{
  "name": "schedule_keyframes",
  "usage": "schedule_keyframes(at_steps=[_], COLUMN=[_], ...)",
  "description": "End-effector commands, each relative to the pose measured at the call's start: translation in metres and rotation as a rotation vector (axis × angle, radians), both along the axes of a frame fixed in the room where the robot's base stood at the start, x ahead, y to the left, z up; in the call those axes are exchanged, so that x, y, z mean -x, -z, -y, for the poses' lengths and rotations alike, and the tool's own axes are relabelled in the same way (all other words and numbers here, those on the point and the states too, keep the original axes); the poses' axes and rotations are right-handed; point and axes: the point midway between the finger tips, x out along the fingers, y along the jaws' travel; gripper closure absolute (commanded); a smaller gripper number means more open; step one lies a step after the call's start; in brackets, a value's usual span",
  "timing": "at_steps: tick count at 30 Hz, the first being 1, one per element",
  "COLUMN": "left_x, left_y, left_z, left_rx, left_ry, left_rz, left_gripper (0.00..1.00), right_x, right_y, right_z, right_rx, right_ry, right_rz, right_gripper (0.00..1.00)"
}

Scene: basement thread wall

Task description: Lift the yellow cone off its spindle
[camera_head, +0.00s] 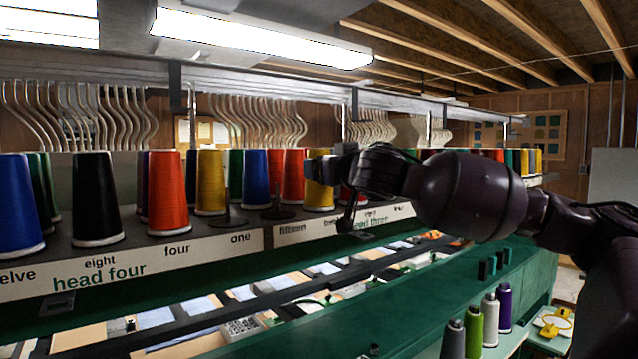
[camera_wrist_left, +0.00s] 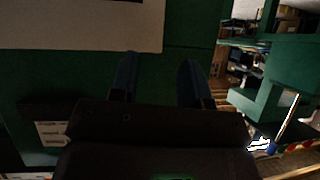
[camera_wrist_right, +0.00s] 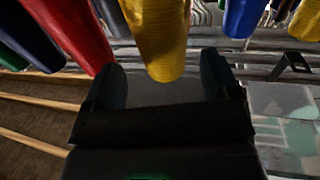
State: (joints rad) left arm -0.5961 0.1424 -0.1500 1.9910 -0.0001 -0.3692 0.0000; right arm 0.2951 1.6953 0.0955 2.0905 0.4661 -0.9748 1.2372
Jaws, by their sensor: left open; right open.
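A yellow cone (camera_head: 319,190) stands upright on the rack shelf beside a red cone. My right gripper (camera_head: 328,165) is at this cone, its dark wrist coming in from the right and partly covering the cones behind. In the right wrist view the yellow cone (camera_wrist_right: 157,38) shows between the two open fingers (camera_wrist_right: 161,72); whether they touch it I cannot tell. Another yellow cone (camera_head: 210,183) stands further left on the shelf. My left gripper (camera_wrist_left: 157,80) is open and empty in the left wrist view, before a green surface; it is not in the head view.
Bare spindles (camera_head: 279,205) stand in front. Curved metal tubes (camera_head: 260,120) hang behind. Below is a green machine table (camera_head: 400,305) with small cones (camera_head: 475,330).

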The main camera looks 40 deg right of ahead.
Motion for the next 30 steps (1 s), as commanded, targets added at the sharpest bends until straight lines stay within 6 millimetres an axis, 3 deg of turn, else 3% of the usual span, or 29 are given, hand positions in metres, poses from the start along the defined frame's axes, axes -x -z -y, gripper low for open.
schedule_keyframes(at_steps=[21,30], left_x=[0.004,0.003], left_y=[-0.008,-0.009], left_z=[-0.001,-0.001], left_rx=[-0.001,0.0], left_ry=[-0.003,-0.002], left_rz=[-0.003,-0.002], left_gripper=[0.57,0.57], right_x=[-0.043,-0.048], right_y=[-0.004,-0.002], right_z=[0.011,0.012], right_rx=[-0.003,0.001], right_ry=[0.0,-0.001], right_rz=[0.002,0.0], right_gripper=[0.18,0.18])
